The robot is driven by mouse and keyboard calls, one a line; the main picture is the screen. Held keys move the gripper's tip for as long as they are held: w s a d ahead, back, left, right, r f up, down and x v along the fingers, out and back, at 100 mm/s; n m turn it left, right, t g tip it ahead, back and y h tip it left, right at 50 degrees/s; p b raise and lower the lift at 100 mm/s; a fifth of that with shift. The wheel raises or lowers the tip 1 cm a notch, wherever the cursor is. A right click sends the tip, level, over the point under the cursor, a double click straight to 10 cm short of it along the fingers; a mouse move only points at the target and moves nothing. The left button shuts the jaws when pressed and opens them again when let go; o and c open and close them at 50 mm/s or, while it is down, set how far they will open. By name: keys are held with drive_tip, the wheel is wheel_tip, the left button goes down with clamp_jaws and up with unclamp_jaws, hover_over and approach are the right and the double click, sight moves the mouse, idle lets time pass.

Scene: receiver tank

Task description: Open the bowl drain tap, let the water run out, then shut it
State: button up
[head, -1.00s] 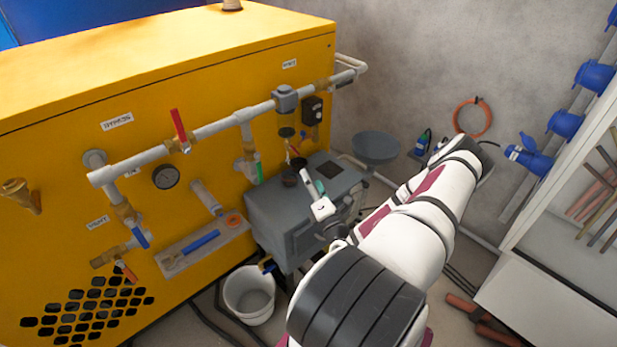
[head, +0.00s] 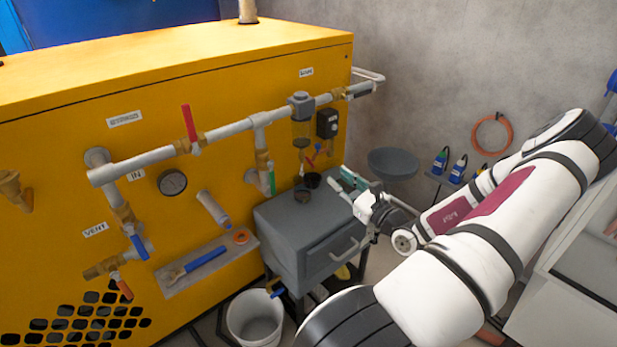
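The filter bowl (head: 301,131) hangs under a grey head (head: 301,104) on the horizontal pipe of the yellow machine. A small brass fitting (head: 301,145) is at its lower end; the drain tap's handle position is too small to tell. A small red lever (head: 316,152) shows just right of it. My gripper (head: 337,174) is to the right of and below the bowl, above the grey cabinet's right side. Its two fingers point up and left, apart, with nothing visible between them. I cannot see any water running.
A dark cup (head: 312,180) and a dark ring-shaped item (head: 303,196) sit on the grey cabinet (head: 281,216) below the bowl. A white bucket (head: 255,322) stands on the floor. A grey basin (head: 394,162) is behind my gripper. A black box (head: 327,123) hangs right of the bowl.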

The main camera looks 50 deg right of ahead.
sight(310, 161)
drive_tip(key=w+d+n+b, duration=0.1)
drive_tip(key=w, duration=0.3)
drive_tip(key=w+d+n+b, duration=0.1)
drive_tip(key=w+n+b, duration=0.1)
drive_tip(key=w, duration=0.1)
drive_tip(key=w+d+n+g+b, duration=0.1)
drive_tip(key=w+b, duration=0.1)
drive_tip(key=w, duration=0.2)
drive_tip(key=shift+w+f+n+y, duration=0.15)
drive_tip(key=shift+w+n+y, duration=0.2)
drive_tip(key=shift+n+y, duration=0.05)
clamp_jaws()
